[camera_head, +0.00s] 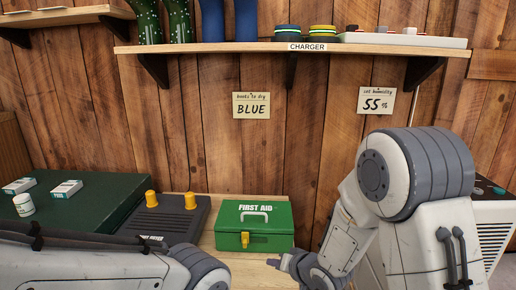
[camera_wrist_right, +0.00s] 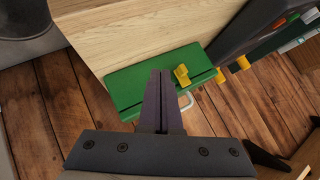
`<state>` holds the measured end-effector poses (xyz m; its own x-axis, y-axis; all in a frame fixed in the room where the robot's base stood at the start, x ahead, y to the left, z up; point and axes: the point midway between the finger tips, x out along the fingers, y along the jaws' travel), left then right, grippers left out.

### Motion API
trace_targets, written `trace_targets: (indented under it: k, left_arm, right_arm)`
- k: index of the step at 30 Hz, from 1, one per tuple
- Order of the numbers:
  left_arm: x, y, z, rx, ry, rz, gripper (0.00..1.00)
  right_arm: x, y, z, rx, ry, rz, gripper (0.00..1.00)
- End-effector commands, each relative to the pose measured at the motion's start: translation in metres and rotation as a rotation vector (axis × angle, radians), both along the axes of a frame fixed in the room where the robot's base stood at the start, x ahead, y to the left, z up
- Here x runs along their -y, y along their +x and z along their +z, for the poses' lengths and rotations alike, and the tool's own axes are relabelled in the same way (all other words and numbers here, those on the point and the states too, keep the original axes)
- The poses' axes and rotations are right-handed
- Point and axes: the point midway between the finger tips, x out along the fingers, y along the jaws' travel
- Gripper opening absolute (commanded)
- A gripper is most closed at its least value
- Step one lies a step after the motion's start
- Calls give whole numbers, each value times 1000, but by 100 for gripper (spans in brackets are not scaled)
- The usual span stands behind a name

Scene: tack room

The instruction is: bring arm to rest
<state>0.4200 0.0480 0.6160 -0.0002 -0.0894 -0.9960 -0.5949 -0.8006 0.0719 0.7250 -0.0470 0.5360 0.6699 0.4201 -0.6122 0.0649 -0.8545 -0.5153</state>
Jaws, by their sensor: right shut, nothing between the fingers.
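My right arm comes in from the right in the head view and bends down toward the table. My right gripper (camera_head: 274,262) is low in front of the green first aid box (camera_head: 228,238), mostly hidden by its own arm. In the right wrist view the fingers (camera_wrist_right: 161,76) are together and empty. They overlap the green box (camera_wrist_right: 125,92) in that picture; I cannot tell how close they are to it. My left arm lies across the lower left of the head view, and its gripper is out of the picture.
A dark grey device (camera_head: 160,220) with two yellow knobs stands left of the box. A dark green surface (camera_head: 100,205) holds small cartons and a white jar (camera_head: 24,205). A shelf (camera_head: 230,48) with boots and round tins runs above. Bare wooden tabletop (camera_wrist_right: 140,35) shows beside the box.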

Motion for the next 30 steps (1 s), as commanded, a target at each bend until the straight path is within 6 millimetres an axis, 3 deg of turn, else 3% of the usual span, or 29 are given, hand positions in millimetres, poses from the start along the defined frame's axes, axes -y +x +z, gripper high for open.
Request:
trace_targets:
  k: [1, 5, 9, 21, 22, 30]
  left_arm:
    - [0, 0, 5, 0, 0, 0, 0]
    - [0, 0, 11, 0, 0, 0, 0]
    - [0, 0, 18, 0, 0, 0, 0]
    - [0, 0, 31, 0, 0, 0, 0]
    - [0, 0, 49, -1, 1, 0, 0]
    - [0, 0, 122, 0, 0, 0, 0]
  right_arm:
    - [-7, -12, 17, -7, -96, 34, 0]
    - [-10, -58, 40, -87, -323, 119, 0]
    - [-11, -124, 63, -206, -501, 258, 0]
    - [0, -313, 114, -503, -678, 778, 0]
    - [0, -308, 131, -504, -678, 763, 0]
    - [0, -305, 202, -506, -679, 753, 0]
